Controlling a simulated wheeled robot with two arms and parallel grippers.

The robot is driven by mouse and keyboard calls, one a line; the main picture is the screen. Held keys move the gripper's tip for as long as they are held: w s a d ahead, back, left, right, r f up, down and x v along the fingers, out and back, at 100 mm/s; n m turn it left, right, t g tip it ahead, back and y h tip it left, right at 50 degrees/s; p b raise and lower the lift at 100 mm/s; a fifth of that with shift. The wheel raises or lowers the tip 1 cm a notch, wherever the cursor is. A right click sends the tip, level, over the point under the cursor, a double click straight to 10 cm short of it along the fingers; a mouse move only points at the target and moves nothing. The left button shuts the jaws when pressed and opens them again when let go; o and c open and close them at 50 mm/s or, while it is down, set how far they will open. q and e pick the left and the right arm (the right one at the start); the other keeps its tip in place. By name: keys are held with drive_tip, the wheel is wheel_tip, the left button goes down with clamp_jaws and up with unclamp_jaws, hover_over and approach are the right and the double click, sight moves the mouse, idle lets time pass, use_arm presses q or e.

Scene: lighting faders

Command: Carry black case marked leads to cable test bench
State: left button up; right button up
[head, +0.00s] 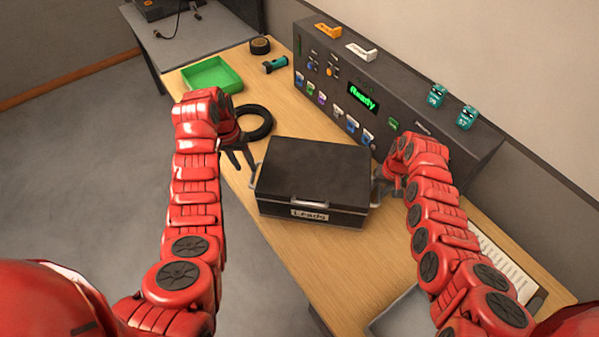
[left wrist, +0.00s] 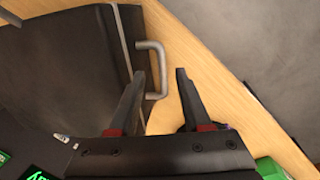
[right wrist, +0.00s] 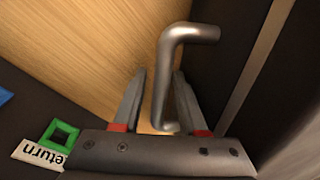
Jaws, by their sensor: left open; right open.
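The black case (head: 313,177) with a "Leads" label on its front lies closed on the wooden table. It has a metal handle at each side. My left gripper (head: 238,160) is open at the case's left side. In the left wrist view, the left handle (left wrist: 159,66) reaches toward the space between the open fingers (left wrist: 160,80). My right gripper (head: 380,188) is at the case's right side, partly hidden by my arm. In the right wrist view, the right handle (right wrist: 168,75) stands between the open fingers (right wrist: 160,85). The cable test bench cannot be identified for sure.
A fader console (head: 375,100) reading "Ready" runs along the table's back. A green tray (head: 212,76), black cable coil (head: 257,122) and teal tool (head: 275,65) lie beyond the case. A grey bench (head: 190,40) stands at the far left. Open floor lies left.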

wheel_tip(320, 180, up, 11)
drive_tip(key=d, duration=0.2)
drive_tip(key=shift+r, duration=0.15)
idle(0.5)
